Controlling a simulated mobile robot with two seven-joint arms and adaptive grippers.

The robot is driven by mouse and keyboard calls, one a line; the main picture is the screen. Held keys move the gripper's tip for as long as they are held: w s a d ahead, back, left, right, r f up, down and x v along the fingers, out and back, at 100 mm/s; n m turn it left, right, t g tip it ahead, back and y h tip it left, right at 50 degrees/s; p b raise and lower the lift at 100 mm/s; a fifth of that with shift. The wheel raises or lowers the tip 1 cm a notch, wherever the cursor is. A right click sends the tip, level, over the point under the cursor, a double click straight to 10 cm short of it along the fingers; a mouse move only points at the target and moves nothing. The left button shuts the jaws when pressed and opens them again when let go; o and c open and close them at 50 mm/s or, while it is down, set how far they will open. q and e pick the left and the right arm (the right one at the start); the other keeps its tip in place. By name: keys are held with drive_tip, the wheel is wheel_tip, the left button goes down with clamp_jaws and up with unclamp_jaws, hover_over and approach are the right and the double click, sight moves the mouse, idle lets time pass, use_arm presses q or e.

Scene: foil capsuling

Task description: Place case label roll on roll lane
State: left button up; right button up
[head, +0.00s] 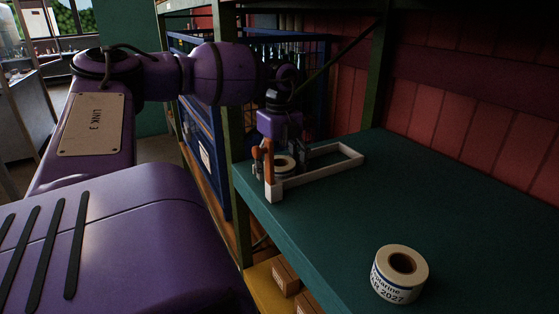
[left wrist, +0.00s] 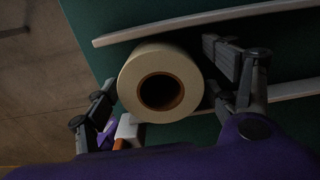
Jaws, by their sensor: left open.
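A white label roll (head: 285,162) with a brown core stands at the near left end of the white-railed lane (head: 325,173). My left gripper (head: 284,153) is above it, pointing down, with its fingers apart on either side of the roll. In the left wrist view the roll (left wrist: 143,81) shows end-on between the two dark fingers (left wrist: 165,95), with white rails above and below it. Whether the fingers touch it I cannot tell. My right gripper is not in view.
The green shelf top (head: 440,200) is clear between the lane and the second roll. A green rack upright (head: 232,130) and a blue cage (head: 205,140) are beside my left arm. Cardboard boxes (head: 285,276) sit below.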

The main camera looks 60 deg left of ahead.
use_arm(q)
wheel_tip(320, 180, up, 8)
drive_tip(key=shift+f, duration=0.15)
idle(0.5)
